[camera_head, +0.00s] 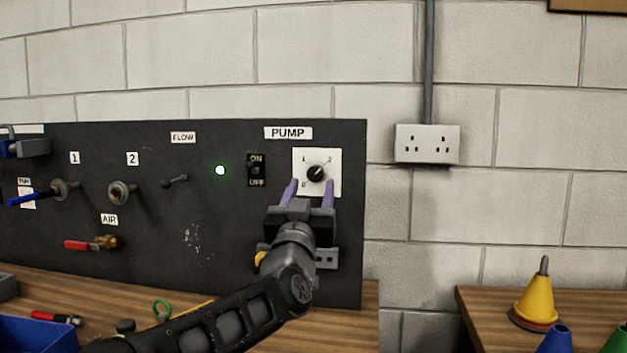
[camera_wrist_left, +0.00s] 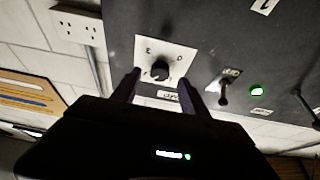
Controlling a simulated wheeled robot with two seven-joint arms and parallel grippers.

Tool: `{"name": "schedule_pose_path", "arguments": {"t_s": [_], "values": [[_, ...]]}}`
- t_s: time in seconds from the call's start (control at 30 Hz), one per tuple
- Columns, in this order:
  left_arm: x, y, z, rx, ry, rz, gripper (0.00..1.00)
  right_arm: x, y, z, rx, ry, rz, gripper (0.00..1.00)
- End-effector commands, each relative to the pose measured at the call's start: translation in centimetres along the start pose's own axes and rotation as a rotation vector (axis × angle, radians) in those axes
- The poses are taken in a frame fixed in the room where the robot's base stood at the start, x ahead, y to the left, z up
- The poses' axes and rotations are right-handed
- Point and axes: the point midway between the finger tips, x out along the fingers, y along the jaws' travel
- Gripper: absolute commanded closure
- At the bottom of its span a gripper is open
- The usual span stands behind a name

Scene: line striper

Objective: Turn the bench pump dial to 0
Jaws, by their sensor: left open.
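The pump dial (camera_head: 316,174) is a black round knob on a white plate (camera_head: 332,190) under the PUMP label. The plate has the marks 0, 1 and 2, and the knob's light pointer line seems to aim up and right, towards the 2. The dial also shows in the left wrist view (camera_wrist_left: 160,71). My left gripper (camera_head: 310,190) is open, its two purple fingers just below the dial and spread to either side of it. In the left wrist view its fingertips (camera_wrist_left: 159,82) also flank the knob with a gap. Contact is not visible.
An ON/OFF switch (camera_head: 256,170) and a lit green lamp (camera_head: 220,170) are left of the dial. Valves with red (camera_head: 80,245) and blue handles are further left. A wall socket (camera_head: 427,144) is right of the panel. Coloured cones (camera_head: 537,300) stand on the right bench.

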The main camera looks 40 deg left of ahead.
Motion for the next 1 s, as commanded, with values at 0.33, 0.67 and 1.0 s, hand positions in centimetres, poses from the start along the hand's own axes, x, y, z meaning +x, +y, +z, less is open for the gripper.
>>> {"name": "schedule_pose_path", "arguments": {"t_s": [0.33, 0.67, 1.0], "values": [[3.4, 0.0, 0.0, 0.0, -0.001, 0.0, 0.48, -0.5, -0.2, 0.0, -0.001, 0.0, 0.0, 0.64], [3.4, 0.0, 0.1, 0.001, -0.001, 0.0, 0.57, -0.5, -0.2, 0.0, -0.001, 0.0, 0.0, 0.64], [3.3, 0.0, 0.0, 0.001, -0.001, 0.0, 0.85, -0.5, -0.2, 0.0, -0.001, 0.0, 0.0, 0.64]]}}
